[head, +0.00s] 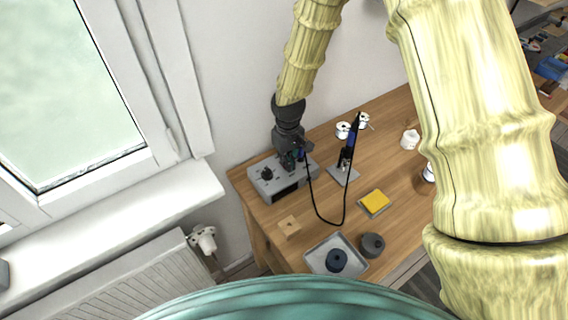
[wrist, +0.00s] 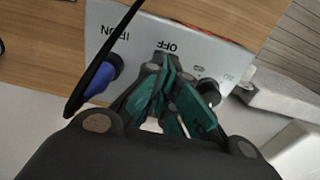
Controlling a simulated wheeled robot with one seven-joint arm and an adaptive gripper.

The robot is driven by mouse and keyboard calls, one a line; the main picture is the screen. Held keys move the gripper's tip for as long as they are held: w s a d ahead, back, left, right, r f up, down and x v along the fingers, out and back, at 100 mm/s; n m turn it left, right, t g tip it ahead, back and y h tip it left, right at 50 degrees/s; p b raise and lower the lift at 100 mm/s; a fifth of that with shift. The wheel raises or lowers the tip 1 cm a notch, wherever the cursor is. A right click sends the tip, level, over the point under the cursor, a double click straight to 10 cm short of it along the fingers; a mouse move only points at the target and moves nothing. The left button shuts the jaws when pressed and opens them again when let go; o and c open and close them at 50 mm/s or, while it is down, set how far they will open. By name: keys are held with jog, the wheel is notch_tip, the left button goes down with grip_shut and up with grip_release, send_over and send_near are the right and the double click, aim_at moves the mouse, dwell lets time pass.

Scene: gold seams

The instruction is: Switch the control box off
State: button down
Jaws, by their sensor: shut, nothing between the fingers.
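The control box (head: 262,185) is a grey box on the wooden table's left end. It has a black knob (head: 266,174) on top at its left. In the wrist view, the control box (wrist: 128,48) shows a light face with the words IRON and OFF, a blue plug (wrist: 104,74) and a dark knob (wrist: 212,92). My gripper (wrist: 168,88) is shut and empty, with its teal fingers over the panel close to the OFF label. I cannot tell if the fingertips touch the panel. The switch itself is not clearly visible, hidden by the fingers.
A black cable (head: 318,212) loops from the box to a soldering iron in a stand (head: 342,174). A yellow sponge (head: 375,201), a grey tray (head: 318,258), a dark round pot (head: 372,244) and a small wooden block (head: 289,226) lie nearby. A window and wall border the left.

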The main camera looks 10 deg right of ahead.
jog(key=shift+r, duration=0.1)
jog(key=shift+r+p, duration=2.4)
jog(key=shift+r, duration=0.95)
